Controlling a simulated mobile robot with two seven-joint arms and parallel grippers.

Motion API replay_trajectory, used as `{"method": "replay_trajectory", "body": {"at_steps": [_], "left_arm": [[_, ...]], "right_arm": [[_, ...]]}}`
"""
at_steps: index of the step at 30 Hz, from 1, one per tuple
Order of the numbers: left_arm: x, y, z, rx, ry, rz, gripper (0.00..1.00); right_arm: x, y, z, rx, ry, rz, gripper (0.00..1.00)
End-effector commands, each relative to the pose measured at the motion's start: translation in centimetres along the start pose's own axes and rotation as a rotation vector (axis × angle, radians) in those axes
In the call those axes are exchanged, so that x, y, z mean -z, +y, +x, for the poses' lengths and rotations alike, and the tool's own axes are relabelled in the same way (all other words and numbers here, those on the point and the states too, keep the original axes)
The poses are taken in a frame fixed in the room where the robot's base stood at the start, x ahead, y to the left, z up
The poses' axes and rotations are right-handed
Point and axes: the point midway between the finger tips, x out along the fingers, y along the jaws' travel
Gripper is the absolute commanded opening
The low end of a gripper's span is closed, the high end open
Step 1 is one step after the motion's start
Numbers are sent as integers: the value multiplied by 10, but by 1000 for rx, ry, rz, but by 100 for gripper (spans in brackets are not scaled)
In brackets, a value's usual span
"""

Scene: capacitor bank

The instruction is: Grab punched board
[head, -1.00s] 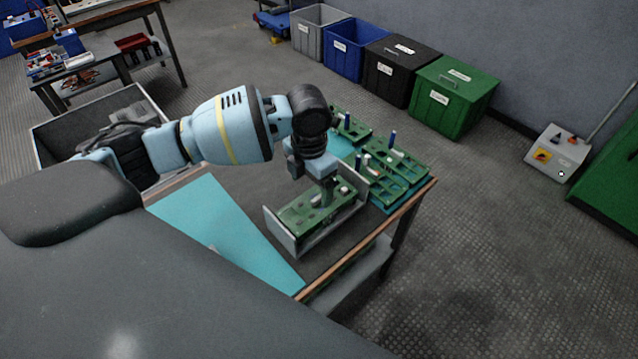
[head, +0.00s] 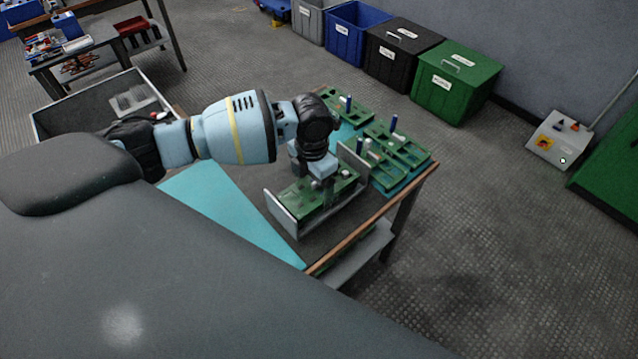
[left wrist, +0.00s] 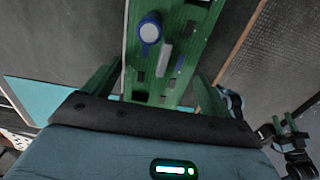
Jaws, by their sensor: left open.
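The punched board (head: 308,203) is a long green plate with square holes, lying in a stand with grey end plates on the table. In the left wrist view the board (left wrist: 187,45) runs up the picture and carries a blue-and-white round part and a pale block. My left gripper (head: 323,186) is open, pointing down over the board. In the left wrist view its green fingers stand on either side of the board; whether they touch it I cannot tell. A dark gripper-like part with green tips, perhaps my right gripper (left wrist: 286,128), shows small at the lower right.
More green boards with holes and upright blue parts (head: 397,157) lie just behind the stand. A teal mat (head: 225,213) covers the table's left part. The table's wooden edge (head: 385,210) is close on the right. Coloured bins (head: 455,80) stand on the floor beyond.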

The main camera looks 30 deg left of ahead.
Motion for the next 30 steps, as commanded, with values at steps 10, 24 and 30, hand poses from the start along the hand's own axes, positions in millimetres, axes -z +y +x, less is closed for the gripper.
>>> {"method": "replay_trajectory", "body": {"at_steps": [10, 24, 30], "left_arm": [[0, 0, 18, -1, -1, 0, 84], [0, 0, 18, -1, -2, 0, 53], [-1, 1, 8, -1, -5, 1, 53]], "right_arm": [[3, 0, 1, 0, 7, 0, 36], [-2, 0, 0, 0, -3, 0, 36], [-5, -1, -2, 1, -10, 1, 36]]}}
